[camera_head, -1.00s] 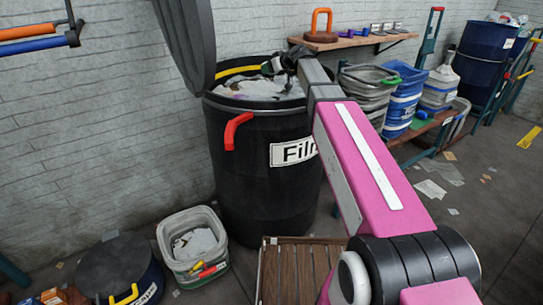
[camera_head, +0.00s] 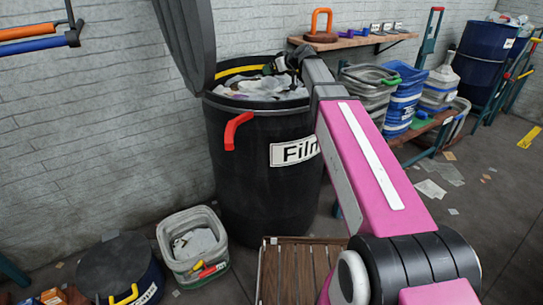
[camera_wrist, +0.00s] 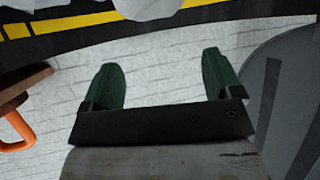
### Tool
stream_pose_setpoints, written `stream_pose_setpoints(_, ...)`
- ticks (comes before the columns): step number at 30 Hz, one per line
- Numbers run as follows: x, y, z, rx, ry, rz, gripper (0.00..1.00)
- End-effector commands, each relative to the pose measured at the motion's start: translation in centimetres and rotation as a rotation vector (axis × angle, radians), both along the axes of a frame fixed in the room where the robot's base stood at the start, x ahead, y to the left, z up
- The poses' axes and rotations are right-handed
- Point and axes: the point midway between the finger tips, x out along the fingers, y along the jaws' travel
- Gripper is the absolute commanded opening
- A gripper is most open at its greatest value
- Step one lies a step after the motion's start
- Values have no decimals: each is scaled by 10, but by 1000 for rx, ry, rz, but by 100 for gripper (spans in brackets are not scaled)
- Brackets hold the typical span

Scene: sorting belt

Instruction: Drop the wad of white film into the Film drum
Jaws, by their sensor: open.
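The black Film drum (camera_head: 262,190) stands against the wall with its dark lid (camera_head: 187,40) raised. White film (camera_head: 262,88) fills it near the rim; I cannot single out the wad in the head view. My gripper (camera_head: 270,68) is over the drum's back part, partly hidden by my wrist. In the wrist view my gripper (camera_wrist: 160,62) shows two green fingers wide apart with nothing between them. White film (camera_wrist: 148,8) lies beyond the fingertips, beside the drum's black and yellow rim (camera_wrist: 75,24).
A wooden shelf (camera_head: 365,40) with an orange-handled weight is right of the drum. Stacked tubs (camera_head: 403,95) stand further right. A grey bin (camera_head: 193,245) and a low lidded drum (camera_head: 115,268) are at the front left. A slatted wooden platform (camera_head: 300,272) lies before the drum.

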Motion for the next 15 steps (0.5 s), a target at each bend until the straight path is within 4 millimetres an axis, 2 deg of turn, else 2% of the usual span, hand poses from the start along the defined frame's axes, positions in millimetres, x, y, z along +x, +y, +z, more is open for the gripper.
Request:
stream_pose_setpoints(1,-9,-8,4,0,-1,-2,85)
stream_pose_setpoints(6,-28,-30,19,1,-2,-2,85)
stream_pose_setpoints(15,-47,-54,34,0,-1,-1,85)
